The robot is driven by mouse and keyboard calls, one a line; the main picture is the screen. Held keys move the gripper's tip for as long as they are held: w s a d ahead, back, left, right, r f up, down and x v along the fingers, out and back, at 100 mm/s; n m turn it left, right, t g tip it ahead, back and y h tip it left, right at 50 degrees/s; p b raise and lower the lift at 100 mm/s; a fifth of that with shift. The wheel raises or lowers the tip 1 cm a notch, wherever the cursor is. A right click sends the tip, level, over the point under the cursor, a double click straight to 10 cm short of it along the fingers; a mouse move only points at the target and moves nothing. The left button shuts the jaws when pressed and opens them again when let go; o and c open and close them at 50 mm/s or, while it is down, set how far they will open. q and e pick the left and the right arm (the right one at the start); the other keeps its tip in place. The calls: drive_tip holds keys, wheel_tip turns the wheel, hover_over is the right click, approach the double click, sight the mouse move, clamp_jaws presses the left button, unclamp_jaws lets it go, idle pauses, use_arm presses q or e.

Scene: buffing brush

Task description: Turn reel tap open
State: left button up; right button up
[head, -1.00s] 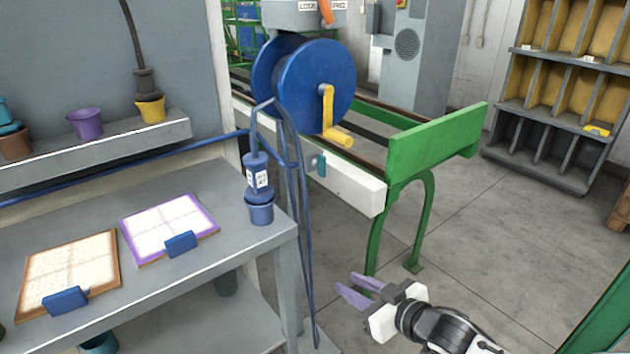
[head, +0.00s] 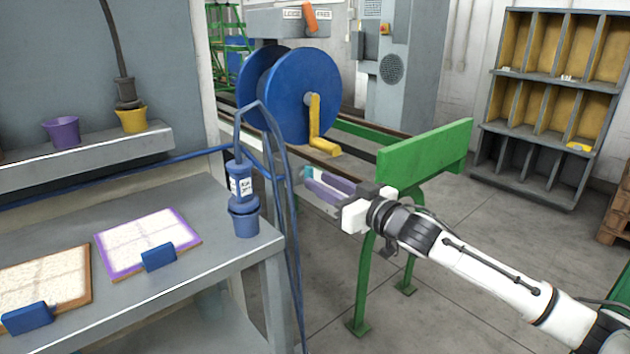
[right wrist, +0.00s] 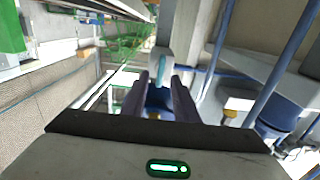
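The reel tap (head: 311,172) is a small teal handle on the side of the pale beam below the blue reel (head: 305,97). In the right wrist view the teal handle (right wrist: 160,62) stands upright just beyond the fingertips, in line with the gap. My right gripper (head: 308,182) has two purple fingers pointing left at the tap, partly covering it in the head view. The fingers are parted with nothing held between them; in the right wrist view, the gripper (right wrist: 161,80) shows the gap clearly. Whether a finger touches the tap cannot be told. My left gripper is out of view.
Blue hoses (head: 284,185) hang left of the tap. A yellow crank (head: 316,125) is on the reel above. A green end frame (head: 425,150) stands right of the gripper.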

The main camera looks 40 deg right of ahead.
drive_tip(key=shift+w+a, duration=0.1)
drive_tip(key=shift+w, duration=1.45)
clamp_jaws()
